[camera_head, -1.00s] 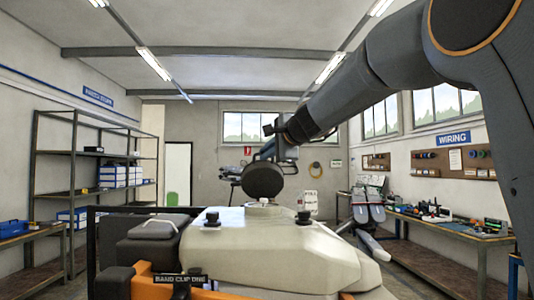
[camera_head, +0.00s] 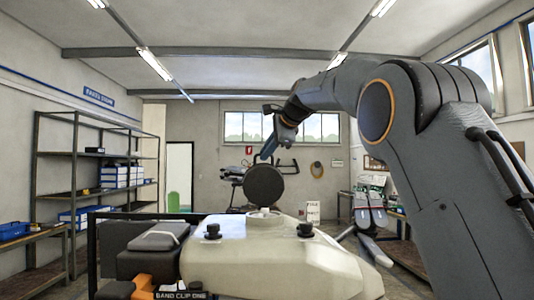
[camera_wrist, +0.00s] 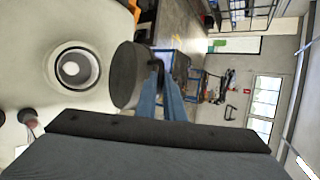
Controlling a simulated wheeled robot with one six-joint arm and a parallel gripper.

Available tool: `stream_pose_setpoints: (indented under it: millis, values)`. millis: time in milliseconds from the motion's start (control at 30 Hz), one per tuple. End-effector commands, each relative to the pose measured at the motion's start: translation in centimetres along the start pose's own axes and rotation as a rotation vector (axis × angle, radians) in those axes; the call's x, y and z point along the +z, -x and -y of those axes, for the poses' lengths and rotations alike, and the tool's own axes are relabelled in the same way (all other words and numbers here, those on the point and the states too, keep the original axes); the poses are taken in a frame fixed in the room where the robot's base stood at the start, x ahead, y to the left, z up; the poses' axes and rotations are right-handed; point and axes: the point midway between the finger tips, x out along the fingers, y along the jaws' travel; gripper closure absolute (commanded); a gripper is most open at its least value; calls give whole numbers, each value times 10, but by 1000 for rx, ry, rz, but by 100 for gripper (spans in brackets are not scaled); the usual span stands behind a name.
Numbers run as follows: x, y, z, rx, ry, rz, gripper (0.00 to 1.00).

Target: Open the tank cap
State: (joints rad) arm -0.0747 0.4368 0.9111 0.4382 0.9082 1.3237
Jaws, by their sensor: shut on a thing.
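The tank cap (camera_head: 263,186) is a dark round disc, tilted up on edge with a flat face toward the head camera. My gripper (camera_head: 267,155) is shut on the cap from above and behind. In the wrist view, the blue fingers of my gripper (camera_wrist: 158,75) meet the back of the cap (camera_wrist: 127,76). The cream tank (camera_head: 290,255) is below. Its round filler opening (camera_wrist: 73,68) is uncovered, and the cap is beside it in that view, apart from it. The head view shows the opening's pale rim (camera_head: 264,213) just under the cap.
Two dark knobs (camera_head: 212,231) (camera_head: 305,230) stand on the tank top on either side of the opening. A dark box (camera_head: 150,245) and an orange part (camera_head: 135,288) lie to the left. Shelving (camera_head: 75,170) stands along the left wall. The air above the tank is free.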

Motion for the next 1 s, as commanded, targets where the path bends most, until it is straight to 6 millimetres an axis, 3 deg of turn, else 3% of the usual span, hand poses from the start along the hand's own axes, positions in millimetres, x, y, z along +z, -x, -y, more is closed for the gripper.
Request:
stream_pose_setpoints:
  millis: [367,1000]
  values:
    - [0,-3,13,67,-26,2,100]
    - [2,-4,15,90,-34,4,100]
